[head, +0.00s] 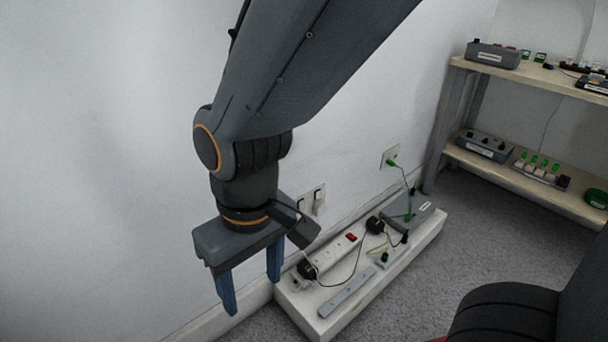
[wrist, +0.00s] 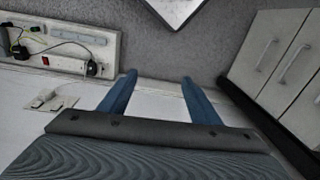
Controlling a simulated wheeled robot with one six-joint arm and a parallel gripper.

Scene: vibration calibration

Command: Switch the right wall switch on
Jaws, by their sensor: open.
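The wall switch plate shows in the head view just right of my wrist, with two white rockers. The right wall switch (head: 319,201) is in clear view; the left wall switch (head: 301,206) is partly covered by my wrist. The plate (wrist: 62,102) also shows at the left of the wrist view, with both rockers seen steeply from above. I cannot tell their on or off positions. My gripper (head: 252,290) has two blue fingers spread apart, pointing down with nothing between them. It also shows in the wrist view (wrist: 158,78). It is left of the plate and apart from it.
A white low bench (head: 312,325) along the wall carries a power strip (head: 340,258), plugs, cables and a grey box (head: 408,212). A wooden shelf (head: 520,185) stands right. Cabinets (wrist: 282,55) show in the wrist view.

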